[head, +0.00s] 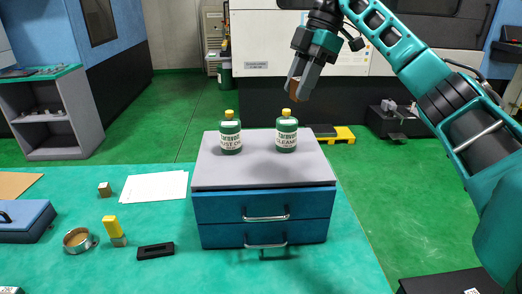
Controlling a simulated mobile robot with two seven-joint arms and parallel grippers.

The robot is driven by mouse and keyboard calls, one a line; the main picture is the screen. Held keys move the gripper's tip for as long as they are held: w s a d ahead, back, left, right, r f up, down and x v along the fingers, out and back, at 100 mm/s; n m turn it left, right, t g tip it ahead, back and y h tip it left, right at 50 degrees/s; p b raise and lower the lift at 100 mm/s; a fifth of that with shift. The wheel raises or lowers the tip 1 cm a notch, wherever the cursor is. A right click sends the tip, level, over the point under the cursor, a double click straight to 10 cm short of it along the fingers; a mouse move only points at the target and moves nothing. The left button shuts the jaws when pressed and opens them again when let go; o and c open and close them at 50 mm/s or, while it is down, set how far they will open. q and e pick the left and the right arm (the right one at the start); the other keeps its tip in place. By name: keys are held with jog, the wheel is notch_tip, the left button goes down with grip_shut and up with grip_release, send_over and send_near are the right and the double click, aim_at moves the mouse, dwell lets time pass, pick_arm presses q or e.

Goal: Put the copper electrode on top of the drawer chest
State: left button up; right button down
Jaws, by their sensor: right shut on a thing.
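The drawer chest (264,171) stands on the green table, with a grey top and two blue drawers, both looking closed. Two green bottles with yellow caps, a left one (230,135) and a right one (286,133), stand upright on its top. My right gripper (297,88) is high, in the picture above the right bottle, with its fingers pointing down. It is shut on a brown copper-coloured block (294,88), which looks like the copper electrode and is partly hidden by a finger. The block is clear of the chest top. My left gripper is not in view.
On the table (200,270) left of the chest are white paper (154,187), a small brown-topped block (104,189), a yellow-and-grey piece (114,230), a metal ring (78,240), a black block (156,250) and a blue case (25,221). The chest top's front is bare.

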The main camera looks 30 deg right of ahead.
jog(key=f+m, duration=0.1)
jog(key=f, duration=0.3)
jog(key=d+f+m+t, duration=0.1)
jog(key=f, duration=0.3)
jog(key=s+d+f+m+b, duration=0.1)
jog(key=f+m, duration=0.1)
jog(key=f, duration=0.3)
jog(key=shift+d+t, duration=0.25)
jog(key=shift+t, duration=0.05)
jog(key=shift+f, duration=2.5)
jog(key=c, duration=0.7)
grip_release()
jog(key=shift+h, duration=0.3)
